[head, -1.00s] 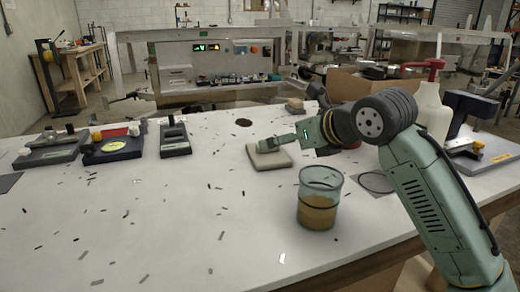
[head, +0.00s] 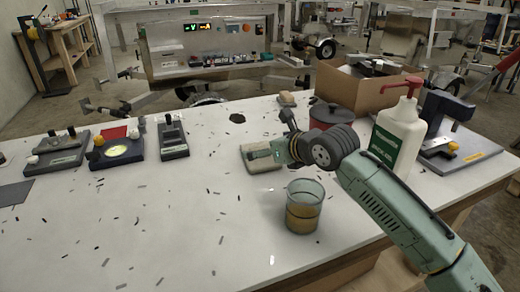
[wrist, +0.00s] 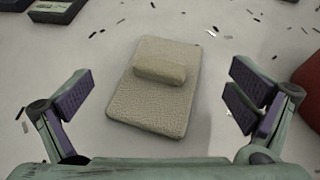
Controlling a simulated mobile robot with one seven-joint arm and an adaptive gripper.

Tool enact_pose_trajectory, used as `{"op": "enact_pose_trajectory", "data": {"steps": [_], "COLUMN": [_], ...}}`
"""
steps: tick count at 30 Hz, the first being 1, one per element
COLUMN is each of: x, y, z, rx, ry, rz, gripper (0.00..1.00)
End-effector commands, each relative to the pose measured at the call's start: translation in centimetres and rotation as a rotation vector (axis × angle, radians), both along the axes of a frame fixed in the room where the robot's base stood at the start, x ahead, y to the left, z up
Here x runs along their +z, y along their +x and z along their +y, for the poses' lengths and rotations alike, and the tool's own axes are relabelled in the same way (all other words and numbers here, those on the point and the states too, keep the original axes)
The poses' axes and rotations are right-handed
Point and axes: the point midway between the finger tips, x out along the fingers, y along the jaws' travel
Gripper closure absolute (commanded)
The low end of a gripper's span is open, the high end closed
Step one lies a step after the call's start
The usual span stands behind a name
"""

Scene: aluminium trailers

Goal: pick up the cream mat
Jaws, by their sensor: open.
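The cream mat (wrist: 146,108) is a flat, textured rectangle lying on the white table, slightly turned in the wrist view. A small cream block (wrist: 160,68) rests on it, nearer its far end. The mat also shows in the head view (head: 264,167), partly covered by my gripper (head: 260,153). In the wrist view my gripper (wrist: 160,94) is open, its purple-padded fingers spread wide to the left and right of the mat. Nothing is between the pads touching them, and the mat's edges are clear of both fingers.
A glass of amber liquid (head: 303,212) stands in front of the mat. A dark red pot (head: 330,116), a white pump bottle (head: 397,139) and a cardboard box (head: 350,93) stand to the right and behind. Several devices sit at left. Small dark scraps litter the otherwise open table front.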

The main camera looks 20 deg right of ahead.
Motion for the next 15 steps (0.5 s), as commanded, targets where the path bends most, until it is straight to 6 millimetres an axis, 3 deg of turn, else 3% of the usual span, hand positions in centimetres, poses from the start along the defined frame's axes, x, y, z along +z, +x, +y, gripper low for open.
{"op": "enact_pose_trajectory", "data": {"steps": [7, 15], "x": [-1.7, -2.3], "y": [3.0, 3.5], "z": [0.7, 0.7], "rx": [0.003, 0.001], "ry": [0.004, 0.000], "rz": [0.000, 0.000], "gripper": [0.00, 0.00]}}
